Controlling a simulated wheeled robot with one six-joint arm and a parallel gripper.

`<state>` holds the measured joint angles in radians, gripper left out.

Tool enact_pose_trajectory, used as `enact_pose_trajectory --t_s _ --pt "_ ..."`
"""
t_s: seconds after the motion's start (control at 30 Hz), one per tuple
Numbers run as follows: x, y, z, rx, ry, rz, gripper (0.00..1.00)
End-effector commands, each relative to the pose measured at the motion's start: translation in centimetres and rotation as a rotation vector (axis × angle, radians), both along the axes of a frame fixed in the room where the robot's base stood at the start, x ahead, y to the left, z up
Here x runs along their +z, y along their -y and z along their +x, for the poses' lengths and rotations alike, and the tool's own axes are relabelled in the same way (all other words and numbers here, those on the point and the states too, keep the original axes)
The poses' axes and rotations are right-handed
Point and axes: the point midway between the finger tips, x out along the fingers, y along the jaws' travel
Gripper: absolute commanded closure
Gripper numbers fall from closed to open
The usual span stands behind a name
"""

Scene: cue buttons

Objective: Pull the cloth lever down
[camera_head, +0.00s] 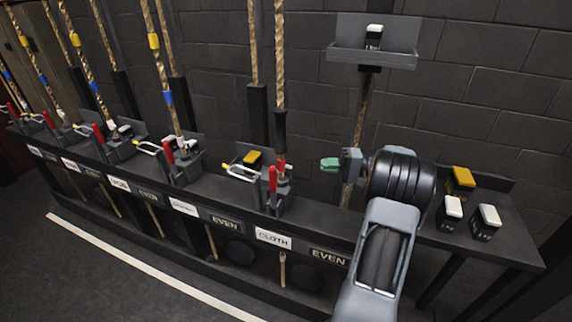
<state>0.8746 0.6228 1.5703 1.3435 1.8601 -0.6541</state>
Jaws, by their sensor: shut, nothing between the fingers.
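The cloth lever (272,180) is a red handle standing upright on a dark block above the white CLOTH label (272,238). A rope rises behind it, and a small red collar shows beside the handle at the rope's foot. My gripper (328,164) has teal fingertips that point left. It is shut and empty, to the right of the lever and apart from it, with clear space between them. My arm comes up from the bottom right and hides part of the rail behind it.
More red levers and ropes (161,60) run along the rail to the left. A pale locking loop with a yellow block (252,158) is left of the lever. A yellow-topped button (462,177) and white-topped buttons (453,207) stand on the right shelf. A wall tray (400,57) is above.

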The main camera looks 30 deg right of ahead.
Motion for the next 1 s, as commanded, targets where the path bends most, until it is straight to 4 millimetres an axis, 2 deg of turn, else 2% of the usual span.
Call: enact_pose_trajectory --t_s 0.17,0.47,0.67,1.0 --pt "0.0 0.4 -0.1 -0.006 0.012 0.008 1.0" --pt "0.0 -0.1 0.2 -0.004 0.009 0.006 1.0" --pt "0.0 -2.5 1.5 -0.002 0.009 0.005 1.0" --pt "0.0 -8.1 4.6 -0.003 0.009 0.005 1.0"
